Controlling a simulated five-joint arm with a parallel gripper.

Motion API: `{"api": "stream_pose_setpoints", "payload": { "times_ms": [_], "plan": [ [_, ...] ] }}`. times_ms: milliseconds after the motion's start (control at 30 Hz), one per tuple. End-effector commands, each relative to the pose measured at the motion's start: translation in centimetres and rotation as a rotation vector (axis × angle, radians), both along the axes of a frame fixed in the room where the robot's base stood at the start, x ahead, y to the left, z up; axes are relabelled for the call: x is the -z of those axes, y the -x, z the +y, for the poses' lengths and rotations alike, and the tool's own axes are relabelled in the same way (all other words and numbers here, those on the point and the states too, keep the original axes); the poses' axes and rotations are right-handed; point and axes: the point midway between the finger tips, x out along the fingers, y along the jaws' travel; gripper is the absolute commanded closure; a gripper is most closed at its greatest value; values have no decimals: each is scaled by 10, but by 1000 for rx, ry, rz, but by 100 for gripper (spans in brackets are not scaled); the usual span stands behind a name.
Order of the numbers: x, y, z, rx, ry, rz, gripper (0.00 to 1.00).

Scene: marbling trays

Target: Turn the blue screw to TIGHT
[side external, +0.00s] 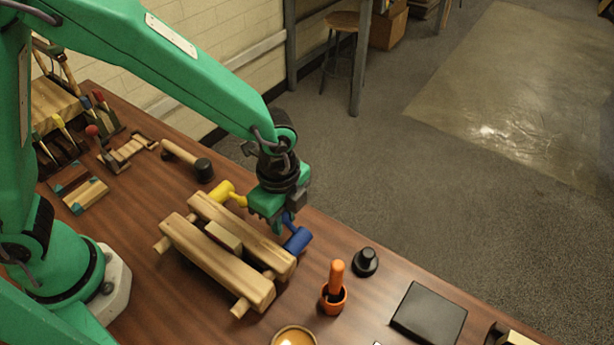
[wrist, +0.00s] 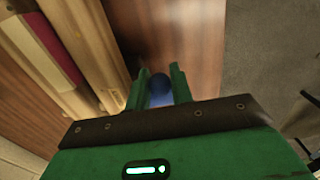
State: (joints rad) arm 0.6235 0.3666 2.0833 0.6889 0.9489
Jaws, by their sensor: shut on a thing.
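The blue screw (side external: 298,240) sticks out from the far right end of a wooden clamp (side external: 230,268) with two thick jaws. My gripper (side external: 285,220) is at this screw and shut on it. In the wrist view, the blue screw (wrist: 160,88) shows between the two green fingers of my gripper (wrist: 160,72). A yellow screw (side external: 228,192) sits at the far left end of the same clamp. A small wooden block (side external: 222,236) lies between the clamp's jaws. No TIGHT mark is visible to me.
An orange-handled tool stands in an orange pot (side external: 334,298) to the right of the clamp, beside a black knob-shaped piece (side external: 366,262). A dark flat slab (side external: 428,314) lies farther right. A mallet (side external: 188,160) lies behind the clamp. The table's far edge is close to my gripper.

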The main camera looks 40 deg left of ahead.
Motion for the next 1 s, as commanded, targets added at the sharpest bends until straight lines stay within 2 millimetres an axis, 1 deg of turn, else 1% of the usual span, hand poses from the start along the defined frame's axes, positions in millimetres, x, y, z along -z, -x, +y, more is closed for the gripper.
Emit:
{"api": "stream_pose_setpoints", "payload": {
  "times_ms": [33, 167, 467, 767, 1000],
  "plan": [
    [4, 0, 3, -3, -2, 3, 98],
    [8, 0, 6, -4, -3, 5, 98],
    [9, 0, 6, -4, -3, 5, 98],
    [16, 0, 9, -4, -3, 4, 97],
    [16, 0, 9, -4, -2, 3, 98]
  ]
}}
